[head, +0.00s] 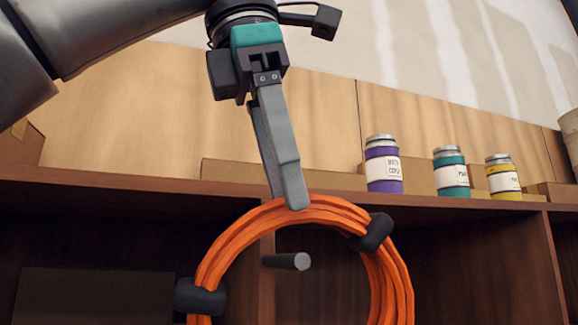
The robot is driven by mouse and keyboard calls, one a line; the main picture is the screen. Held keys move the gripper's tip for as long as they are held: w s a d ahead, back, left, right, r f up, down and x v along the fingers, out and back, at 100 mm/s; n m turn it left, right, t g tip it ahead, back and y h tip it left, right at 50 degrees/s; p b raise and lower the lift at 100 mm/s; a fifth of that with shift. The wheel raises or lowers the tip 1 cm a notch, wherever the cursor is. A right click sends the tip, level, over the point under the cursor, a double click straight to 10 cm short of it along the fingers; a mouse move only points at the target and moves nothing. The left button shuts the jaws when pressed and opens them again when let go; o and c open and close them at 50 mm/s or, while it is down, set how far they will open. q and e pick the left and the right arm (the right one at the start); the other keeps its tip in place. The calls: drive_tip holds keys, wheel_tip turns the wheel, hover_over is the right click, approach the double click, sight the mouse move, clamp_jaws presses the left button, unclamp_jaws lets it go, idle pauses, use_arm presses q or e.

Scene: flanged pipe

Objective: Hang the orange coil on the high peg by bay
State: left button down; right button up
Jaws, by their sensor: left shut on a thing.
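The orange coil (223,246) hangs upright from my left gripper (292,200), whose fingers are shut on its top strands. Two black ties wrap the coil, one at the left and one at the upper right. The coil's lower part is cut off by the frame. A dark peg with a grey round end (300,262) shows through the coil's opening, below the gripper. I cannot tell whether the peg tip reaches through the coil or lies behind it. My right gripper is not in view.
A wooden shelf (120,184) runs behind the coil, with open dark bays below. On it stand a purple jar (383,170), a teal jar (451,175) and a yellow jar (502,178), right of the gripper. A cardboard box (20,145) sits at the left.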

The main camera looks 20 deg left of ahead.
use_arm(q)
drive_tip(key=shift+w+a, duration=0.35)
drive_tip(key=shift+w, duration=0.2)
drive_tip(key=shift+w+a, duration=0.3)
drive_tip(key=shift+w, duration=0.2)
drive_tip(key=shift+w+a+f, duration=0.35)
drive_tip(key=shift+w+f, duration=0.1)
drive_tip(key=shift+f, duration=0.1)
drive_tip(key=shift+c, duration=1.1)
unclamp_jaws()
drive_tip(key=shift+f, duration=0.1)
